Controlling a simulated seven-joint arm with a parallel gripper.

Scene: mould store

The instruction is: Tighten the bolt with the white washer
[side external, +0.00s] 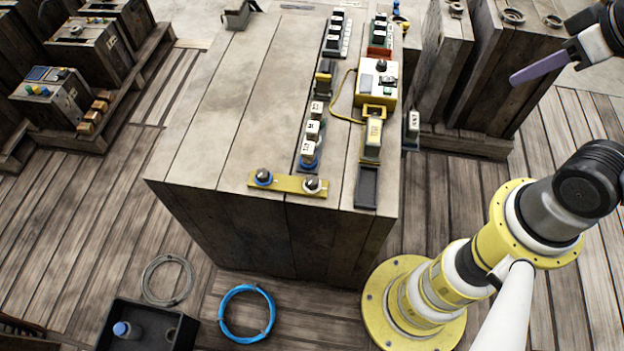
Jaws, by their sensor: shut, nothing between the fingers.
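A yellow strip (287,184) lies at the near edge of the wooden block's top and carries two dark-headed bolts. The bolt with the white washer (312,185) is at its right end, with a pale ring under the head. The other bolt (263,176) at the left end has a blue washer. How far either bolt is screwed in cannot be seen. My gripper (516,80) is at the upper right, with purple fingers shut and empty. It is well to the right of the strip and farther back, apart from both bolts.
The wooden block (215,110) has a bare left half. A row of labelled white cubes (313,130), a yellow-and-white control box (376,84) and a dark tray (366,187) stand on its right. A blue hose coil (247,312) and a black bin (150,328) are on the floor.

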